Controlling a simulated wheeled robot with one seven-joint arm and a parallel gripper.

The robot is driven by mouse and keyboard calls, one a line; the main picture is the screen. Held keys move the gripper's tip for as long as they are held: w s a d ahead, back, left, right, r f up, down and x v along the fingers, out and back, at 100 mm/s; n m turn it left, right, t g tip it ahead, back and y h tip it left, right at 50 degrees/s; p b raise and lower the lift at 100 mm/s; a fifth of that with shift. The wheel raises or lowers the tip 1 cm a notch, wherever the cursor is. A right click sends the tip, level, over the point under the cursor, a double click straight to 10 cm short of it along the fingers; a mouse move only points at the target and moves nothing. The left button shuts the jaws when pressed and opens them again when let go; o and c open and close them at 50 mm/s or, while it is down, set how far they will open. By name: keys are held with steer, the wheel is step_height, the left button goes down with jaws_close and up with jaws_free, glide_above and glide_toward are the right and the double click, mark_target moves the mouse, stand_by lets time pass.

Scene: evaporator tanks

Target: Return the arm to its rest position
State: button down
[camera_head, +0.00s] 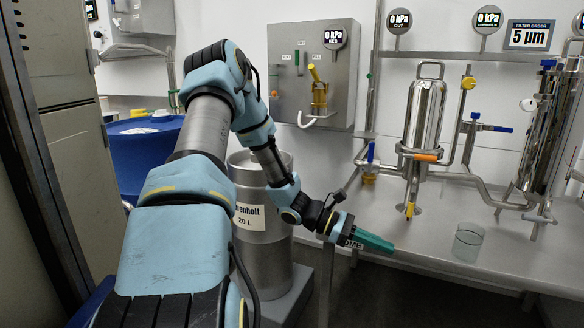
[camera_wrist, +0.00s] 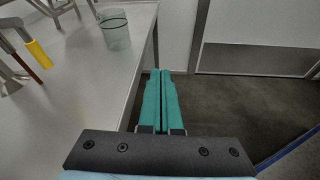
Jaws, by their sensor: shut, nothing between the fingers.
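My arm reaches forward and to the right in the head view. My gripper (camera_head: 388,246) has green fingers and points right, near the front edge of the steel bench (camera_head: 450,245). In the wrist view the fingers of my gripper (camera_wrist: 160,74) lie close together, shut and empty. Past the fingertips in that view is the dark floor (camera_wrist: 240,95) beside the bench.
A glass beaker (camera_head: 468,242) stands on the bench right of my gripper; it also shows in the wrist view (camera_wrist: 115,30). A steel tank (camera_head: 263,245) stands behind my arm. Steel filter housings (camera_head: 424,115) and pipes rise from the bench. A blue drum (camera_head: 145,160) stands left.

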steer(key=s+a+r+m+t+y, duration=0.2)
steer(key=a+m+y, duration=0.3)
steer(key=a, duration=0.4)
steer(key=s+a+r+m+t+y, duration=0.2)
steer(key=a+m+t+y, duration=0.15)
steer(key=a, duration=0.55)
steer(key=s+a+r+m+t+y, duration=0.1)
steer(key=s+a+r+m+y, duration=0.3)
steer(key=a, duration=0.6)
step_height(320, 180, up, 27)
steer(key=w+m+y+p, duration=0.1)
steer(key=p, duration=2.7)
steer(key=shift+w, duration=0.2)
